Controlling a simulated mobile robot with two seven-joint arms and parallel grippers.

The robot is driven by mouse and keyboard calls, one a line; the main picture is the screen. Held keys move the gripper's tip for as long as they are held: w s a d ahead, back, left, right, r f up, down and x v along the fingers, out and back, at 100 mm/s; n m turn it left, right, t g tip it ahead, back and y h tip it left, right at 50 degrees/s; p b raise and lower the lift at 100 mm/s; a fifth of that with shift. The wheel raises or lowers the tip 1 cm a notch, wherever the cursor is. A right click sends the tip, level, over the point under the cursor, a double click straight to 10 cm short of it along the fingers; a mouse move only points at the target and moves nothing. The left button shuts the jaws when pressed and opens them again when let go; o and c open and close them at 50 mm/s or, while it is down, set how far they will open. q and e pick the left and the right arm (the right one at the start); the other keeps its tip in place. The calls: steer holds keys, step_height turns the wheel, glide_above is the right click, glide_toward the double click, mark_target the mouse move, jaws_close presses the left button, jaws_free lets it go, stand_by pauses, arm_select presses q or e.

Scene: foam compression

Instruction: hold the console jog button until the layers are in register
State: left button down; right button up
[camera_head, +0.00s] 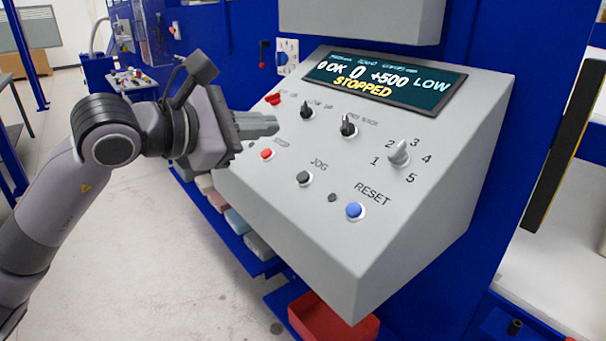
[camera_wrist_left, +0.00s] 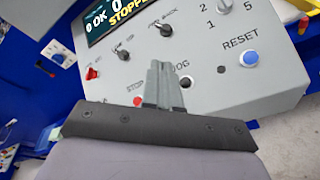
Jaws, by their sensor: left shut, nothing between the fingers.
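The grey console (camera_head: 400,235) has a sloped face with a dark grey jog button (camera_head: 304,178) marked JOG, which also shows just right of the fingers in the left wrist view (camera_wrist_left: 186,81). The display (camera_head: 384,82) reads "0 OK", "0", "+500", "LOW" and "STOPPED" in yellow. My left gripper (camera_head: 276,125) is shut and empty, up and left of the jog button, over the upper left of the console face. In the left wrist view its fingers (camera_wrist_left: 161,66) partly cover the JOG label. My right gripper is not in view.
Near the jog button are a red stop button (camera_head: 267,154), a blue reset button (camera_head: 354,210), two black knobs (camera_head: 348,126) and a grey selector knob (camera_head: 399,152) numbered 1 to 5. A red bin (camera_head: 330,320) stands below the console. Open floor lies at the left.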

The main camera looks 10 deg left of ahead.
mark_target(303, 177)
arm_select(q)
steer(key=w+f, duration=0.1)
steer(key=f, duration=0.1)
steer(key=d+f+b, duration=0.1)
steer(key=f, duration=0.1)
steer(key=w+d+f+b, duration=0.1)
steer(key=f, duration=0.1)
steer(key=shift+w+d, duration=0.1)
steer(key=shift+w, duration=0.25)
steer(key=shift+w+d+f+b, duration=0.2)
steer(key=shift+w+f+b, duration=0.05)
steer(key=shift+f+b, duration=0.2)
steer(key=shift+w+d+f+b, duration=0.15)
steer(key=shift+w+f+b, duration=0.05)
steer(key=shift+f+b, duration=0.2)
stand_by(1.2)
steer(key=shift+w+d+f+b, duration=0.2)
steer(key=shift+f+b, duration=0.1)
steer(key=shift+b, duration=0.25)
